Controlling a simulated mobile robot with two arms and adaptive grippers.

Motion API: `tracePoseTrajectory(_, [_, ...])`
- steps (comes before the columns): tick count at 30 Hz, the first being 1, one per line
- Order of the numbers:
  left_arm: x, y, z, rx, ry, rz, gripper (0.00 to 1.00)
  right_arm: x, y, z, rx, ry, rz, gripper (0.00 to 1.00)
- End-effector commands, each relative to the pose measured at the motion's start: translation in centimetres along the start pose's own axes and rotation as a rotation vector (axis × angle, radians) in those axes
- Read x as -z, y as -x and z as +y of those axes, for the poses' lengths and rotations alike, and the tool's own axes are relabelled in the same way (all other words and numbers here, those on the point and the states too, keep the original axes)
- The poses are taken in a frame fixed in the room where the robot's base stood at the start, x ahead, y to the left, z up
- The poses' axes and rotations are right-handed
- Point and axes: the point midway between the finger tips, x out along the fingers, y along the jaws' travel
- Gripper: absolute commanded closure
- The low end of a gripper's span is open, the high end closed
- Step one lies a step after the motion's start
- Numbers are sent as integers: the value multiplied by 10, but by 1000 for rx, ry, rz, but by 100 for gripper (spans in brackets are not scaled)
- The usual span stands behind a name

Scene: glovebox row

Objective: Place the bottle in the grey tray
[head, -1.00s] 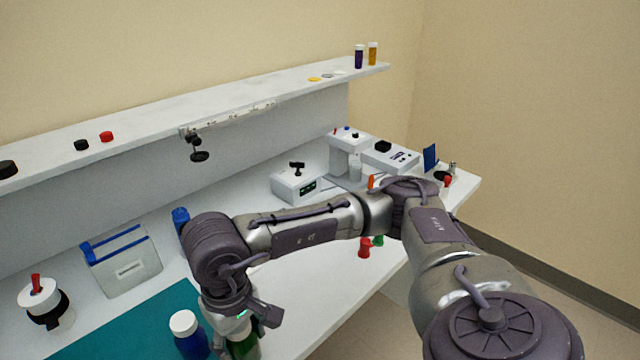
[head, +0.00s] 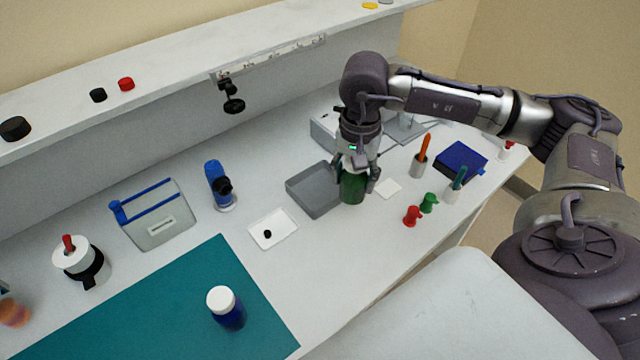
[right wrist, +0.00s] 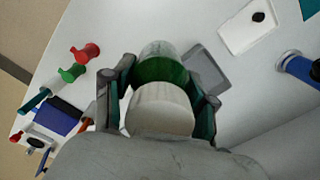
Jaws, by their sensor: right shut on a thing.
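My right gripper (head: 356,178) is shut on a green bottle (head: 352,190), held upright just right of the grey tray (head: 306,191). In the right wrist view the bottle's white cap (right wrist: 160,108) and green body (right wrist: 160,69) are between the fingers. The empty-looking tray also shows there, beside the bottle (right wrist: 207,73). I cannot tell whether the bottle's base touches the table. A second, blue bottle (head: 229,316) with a white cap stands on the teal mat (head: 170,300). My left gripper is not in view.
A white dish (head: 273,228) with a black piece lies left of the tray. A white square (head: 388,187), red (head: 412,215) and green (head: 429,202) pieces, and a pen cup (head: 419,165) stand to the right. A shelf (head: 170,70) runs along the back.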

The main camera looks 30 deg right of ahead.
Motion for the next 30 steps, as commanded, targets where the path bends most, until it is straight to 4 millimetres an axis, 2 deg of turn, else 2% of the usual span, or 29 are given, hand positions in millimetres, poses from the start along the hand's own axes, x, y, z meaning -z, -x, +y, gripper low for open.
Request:
tracePoseTrajectory(3, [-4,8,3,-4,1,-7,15,17,10,10,1,-116,7,83])
tracePoseTrajectory(8, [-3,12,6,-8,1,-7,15,26,12,10,3,-178,8,83])
tracePoseTrajectory(11, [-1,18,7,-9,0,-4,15,30,5,-4,4,-182,6,83])
tracePoseTrajectory(21, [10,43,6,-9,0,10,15,53,-38,-74,4,-179,6,83])
tracePoseTrajectory(25, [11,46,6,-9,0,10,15,60,-50,-91,4,-179,8,83])
tracePoseTrajectory(30, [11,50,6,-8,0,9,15,62,-60,-96,1,-179,9,83])
